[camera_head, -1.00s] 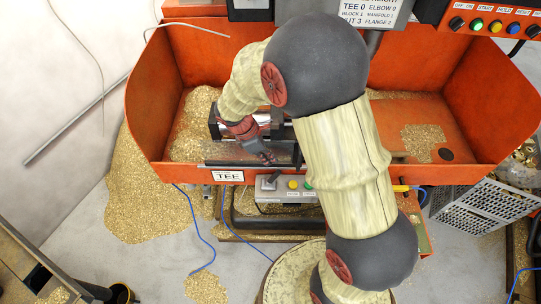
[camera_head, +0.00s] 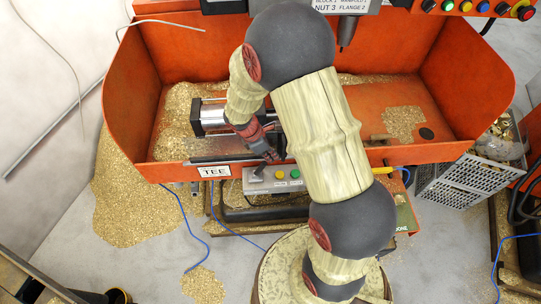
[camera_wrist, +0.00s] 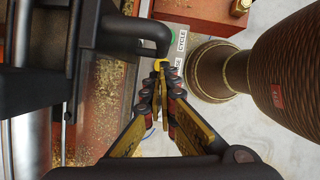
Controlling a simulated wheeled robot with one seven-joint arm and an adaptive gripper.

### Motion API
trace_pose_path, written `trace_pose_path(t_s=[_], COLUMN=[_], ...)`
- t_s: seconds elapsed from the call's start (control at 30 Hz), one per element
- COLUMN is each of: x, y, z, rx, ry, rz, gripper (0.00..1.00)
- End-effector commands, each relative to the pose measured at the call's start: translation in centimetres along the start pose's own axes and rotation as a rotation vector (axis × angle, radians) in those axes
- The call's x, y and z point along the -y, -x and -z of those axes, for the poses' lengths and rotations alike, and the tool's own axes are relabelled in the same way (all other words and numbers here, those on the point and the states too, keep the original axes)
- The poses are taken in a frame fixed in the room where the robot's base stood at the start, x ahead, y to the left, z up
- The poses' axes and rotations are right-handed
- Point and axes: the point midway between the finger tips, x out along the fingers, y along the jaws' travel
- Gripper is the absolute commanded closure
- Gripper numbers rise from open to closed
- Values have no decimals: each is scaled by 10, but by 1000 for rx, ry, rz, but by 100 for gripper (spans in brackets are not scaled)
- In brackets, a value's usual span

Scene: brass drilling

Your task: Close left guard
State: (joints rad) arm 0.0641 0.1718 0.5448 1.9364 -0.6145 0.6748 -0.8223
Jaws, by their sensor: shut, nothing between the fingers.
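The left guard seems to be the clear panel with a dark bar (camera_head: 222,159) along the front lip of the orange tray, above the TEE label; how far it is open is hard to tell. Behind it a black clamp with a silver cylinder (camera_head: 213,117) sits in the tray. My gripper (camera_head: 272,157) is shut and empty, just right of the bar's right end, above the button box. In the wrist view my fingertips (camera_wrist: 160,74) meet near a bent black handle (camera_wrist: 138,36); whether they touch it is unclear. A chip-dusted surface (camera_wrist: 103,108) lies left of them.
The orange tray (camera_head: 140,88) holds brass chips. The grey button box (camera_head: 273,182) hangs below its front lip. A perforated metal crate (camera_head: 462,184) stands at the right. Chips and blue cables lie on the floor. My arm covers the tray's middle.

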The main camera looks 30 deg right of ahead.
Motion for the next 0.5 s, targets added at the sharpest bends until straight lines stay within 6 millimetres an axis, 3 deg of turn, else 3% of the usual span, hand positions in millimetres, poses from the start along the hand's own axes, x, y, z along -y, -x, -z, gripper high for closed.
trace_pose_path(t_s=[0.27,0.5], x=[2,13], y=[-4,-23], z=[-11,-61], rx=[1,1], ry=[-1,-8], rz=[1,3], gripper=[100,100])
